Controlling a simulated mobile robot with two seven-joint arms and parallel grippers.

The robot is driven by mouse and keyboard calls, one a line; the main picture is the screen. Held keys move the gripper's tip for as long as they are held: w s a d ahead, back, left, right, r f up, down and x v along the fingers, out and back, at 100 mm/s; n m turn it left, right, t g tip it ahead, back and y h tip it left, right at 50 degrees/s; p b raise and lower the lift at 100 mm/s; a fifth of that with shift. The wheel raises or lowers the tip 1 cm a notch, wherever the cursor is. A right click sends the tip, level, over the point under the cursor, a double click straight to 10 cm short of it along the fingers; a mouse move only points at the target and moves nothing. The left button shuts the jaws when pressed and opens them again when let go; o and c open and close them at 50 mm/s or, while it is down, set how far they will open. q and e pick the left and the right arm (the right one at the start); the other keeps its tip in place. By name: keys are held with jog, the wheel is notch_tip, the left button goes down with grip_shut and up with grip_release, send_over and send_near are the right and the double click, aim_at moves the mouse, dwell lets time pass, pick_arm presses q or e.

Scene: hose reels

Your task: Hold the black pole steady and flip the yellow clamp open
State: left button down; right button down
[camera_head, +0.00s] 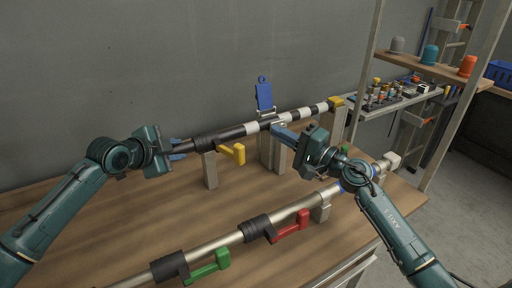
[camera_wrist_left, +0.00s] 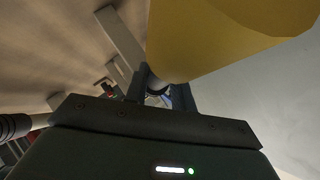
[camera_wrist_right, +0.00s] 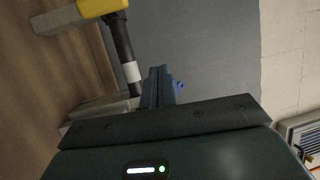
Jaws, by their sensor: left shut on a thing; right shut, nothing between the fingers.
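The black pole (camera_head: 235,132) with white bands runs slantwise across grey stands. It also shows in the right wrist view (camera_wrist_right: 123,45). The yellow clamp (camera_head: 236,153) sits on a black collar near the pole's left part, its lever pointing down and right. My left gripper (camera_head: 180,149) is shut on the pole's left end. In the left wrist view its fingers (camera_wrist_left: 163,95) are partly hidden below a large yellow shape (camera_wrist_left: 215,40). My right gripper (camera_head: 284,134) is shut and empty, just in front of the pole's middle, apart from the yellow clamp; its fingers (camera_wrist_right: 158,86) are together.
A blue upright latch (camera_head: 264,96) stands at the pole's middle. A yellow piece (camera_head: 335,102) is at its right end. A silver pole (camera_head: 215,245) with red (camera_head: 292,226) and green (camera_head: 207,268) levers lies in front. Shelves stand right. Table at left is clear.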

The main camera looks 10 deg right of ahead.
aim_at(240, 153)
jog(key=s+d+f+n+g+y, duration=0.2)
jog(key=s+d+g, duration=0.2)
jog(key=s, duration=0.1)
jog(key=w+a, duration=0.4)
jog(key=a, duration=0.6)
jog(key=shift+w+a+f, duration=0.2)
jog(key=shift+w+f, duration=0.05)
jog(key=shift+w, duration=0.05)
jog(key=s+a+m+t+h, duration=0.1)
jog(key=s+a, duration=0.1)
jog(key=shift+s+a+t+h, duration=0.25)
jog(key=shift+a+t+h, duration=0.15)
jog(key=shift+s+a, duration=0.2)
jog(key=shift+a, duration=0.3)
